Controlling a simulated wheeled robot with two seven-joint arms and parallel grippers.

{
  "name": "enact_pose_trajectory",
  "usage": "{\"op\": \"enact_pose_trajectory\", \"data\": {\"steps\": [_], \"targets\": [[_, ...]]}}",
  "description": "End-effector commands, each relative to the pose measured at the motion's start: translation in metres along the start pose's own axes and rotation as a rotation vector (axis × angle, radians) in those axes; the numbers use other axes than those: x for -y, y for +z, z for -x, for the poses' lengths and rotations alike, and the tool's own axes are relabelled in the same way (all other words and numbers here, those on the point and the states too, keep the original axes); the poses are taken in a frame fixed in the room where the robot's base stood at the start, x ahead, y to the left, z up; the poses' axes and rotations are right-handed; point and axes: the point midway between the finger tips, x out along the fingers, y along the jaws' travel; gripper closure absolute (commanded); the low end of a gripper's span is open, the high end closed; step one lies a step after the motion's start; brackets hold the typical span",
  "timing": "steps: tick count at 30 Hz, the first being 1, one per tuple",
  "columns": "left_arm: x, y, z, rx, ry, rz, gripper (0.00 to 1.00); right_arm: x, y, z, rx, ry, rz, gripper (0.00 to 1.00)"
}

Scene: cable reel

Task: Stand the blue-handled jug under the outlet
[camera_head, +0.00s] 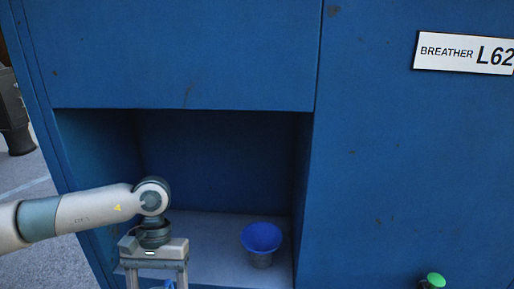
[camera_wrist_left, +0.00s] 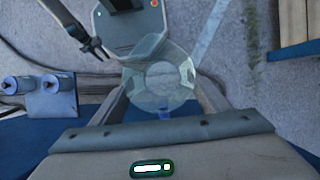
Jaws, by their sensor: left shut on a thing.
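My left gripper (camera_head: 157,283) points down at the front left of the recess in the blue cabinet, its fingertips cut off by the lower edge. A bit of blue (camera_head: 168,285) shows between its fingers. In the left wrist view the left gripper (camera_wrist_left: 160,80) is shut on a clear round jug (camera_wrist_left: 163,76), seen from above, with a blue part, likely its handle (camera_wrist_left: 165,114), toward the palm. I cannot make out the outlet for certain. My right gripper is not in view.
A blue funnel-topped cup (camera_head: 262,238) stands on the recess floor (camera_head: 210,243), right of my gripper. A green knob (camera_head: 435,279) shows low at the right. A block with two cylinders (camera_wrist_left: 45,90) and a dark forked rod (camera_wrist_left: 85,32) show in the wrist view.

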Motion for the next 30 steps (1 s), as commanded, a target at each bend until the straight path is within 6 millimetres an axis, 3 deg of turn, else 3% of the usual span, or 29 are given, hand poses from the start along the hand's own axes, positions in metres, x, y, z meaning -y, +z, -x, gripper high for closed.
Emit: {"op": "enact_pose_trajectory", "data": {"steps": [8, 13, 17, 24, 30], "targets": [[0.000, 0.000, -0.001, 0.001, 0.000, 0.000, 0.68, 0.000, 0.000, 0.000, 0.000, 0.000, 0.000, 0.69], [0.000, -0.003, -0.015, 0.003, 0.001, 0.001, 0.68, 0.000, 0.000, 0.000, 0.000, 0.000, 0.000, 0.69], [-0.001, -0.008, -0.042, 0.008, 0.002, 0.002, 0.68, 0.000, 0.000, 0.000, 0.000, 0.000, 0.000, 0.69], [-0.001, -0.017, -0.106, 0.007, 0.001, 0.001, 0.68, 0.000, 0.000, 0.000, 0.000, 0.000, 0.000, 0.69], [-0.001, -0.018, -0.139, 0.002, 0.001, 0.000, 0.68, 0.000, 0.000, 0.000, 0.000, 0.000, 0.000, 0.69]]}}
